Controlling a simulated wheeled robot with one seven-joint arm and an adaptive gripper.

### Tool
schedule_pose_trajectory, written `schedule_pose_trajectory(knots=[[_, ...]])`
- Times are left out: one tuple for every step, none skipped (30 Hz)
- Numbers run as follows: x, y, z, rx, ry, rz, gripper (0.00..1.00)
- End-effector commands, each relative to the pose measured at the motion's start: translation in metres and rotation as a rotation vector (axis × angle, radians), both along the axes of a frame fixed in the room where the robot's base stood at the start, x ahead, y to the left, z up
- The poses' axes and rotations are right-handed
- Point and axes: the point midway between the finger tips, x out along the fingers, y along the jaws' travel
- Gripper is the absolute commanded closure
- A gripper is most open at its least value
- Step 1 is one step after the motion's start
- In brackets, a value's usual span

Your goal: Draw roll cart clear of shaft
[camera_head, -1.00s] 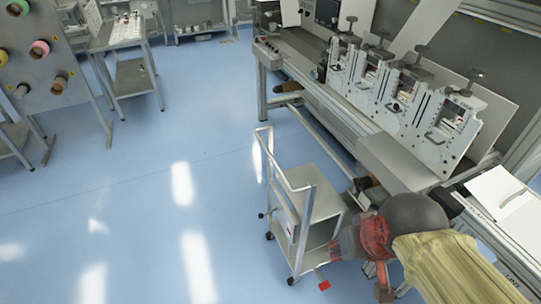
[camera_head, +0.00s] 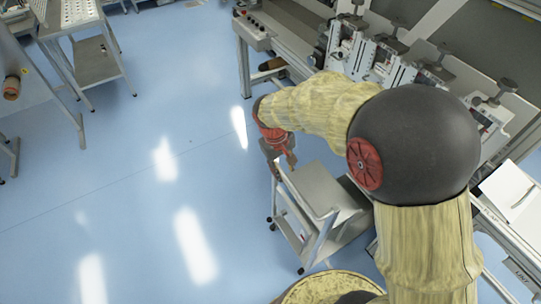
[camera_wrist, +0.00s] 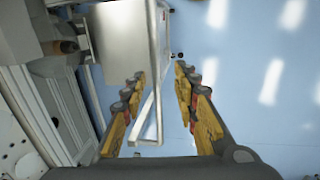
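The roll cart (camera_head: 318,188) is a grey metal trolley with an upper shelf, a lower shelf, small wheels and a pale tubular handle. It stands on the blue floor close beside the machine's front. My gripper (camera_head: 284,160) is over the handle end of the cart. In the wrist view my gripper (camera_wrist: 161,72) is open, its two yellow-and-black fingers apart. The cart's handle rail (camera_wrist: 154,100) runs between the fingers in that picture; contact cannot be told. A grey machine part with a brown cylindrical end (camera_wrist: 65,47) lies beside the cart shelf (camera_wrist: 118,40). I cannot clearly identify the shaft.
The converting machine (camera_head: 390,60) runs along the right, beyond the cart. A side table (camera_head: 88,62) and a roll rack (camera_head: 18,65) stand at the upper left. The blue floor (camera_head: 130,200) left of the cart is clear.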

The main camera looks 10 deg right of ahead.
Motion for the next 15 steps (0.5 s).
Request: schedule_pose_trajectory(knots=[[0.007, 0.0, 0.003, -0.002, -0.014, 0.003, 0.7], [0.009, 0.0, 0.005, -0.004, -0.02, 0.006, 0.7], [0.012, -0.001, 0.007, -0.005, -0.026, 0.008, 0.7], [0.014, -0.001, 0.007, -0.007, -0.03, 0.008, 0.7], [0.015, -0.002, 0.006, -0.008, -0.032, 0.01, 0.7], [0.015, -0.003, 0.002, -0.011, -0.032, 0.011, 0.7], [0.015, -0.004, -0.001, -0.009, -0.033, 0.01, 0.7], [0.015, -0.004, -0.005, -0.01, -0.032, 0.01, 0.7], [0.015, -0.005, -0.01, -0.009, -0.031, 0.009, 0.7], [0.015, -0.006, -0.015, -0.009, -0.031, 0.008, 0.7], [0.016, -0.007, -0.019, -0.009, -0.031, 0.008, 0.7], [0.016, -0.008, -0.026, -0.009, -0.031, 0.008, 0.7], [0.016, -0.009, -0.031, -0.009, -0.031, 0.008, 0.7], [0.016, -0.01, -0.035, -0.009, -0.031, 0.008, 0.7], [0.017, -0.011, -0.041, -0.008, -0.033, 0.009, 0.7]])
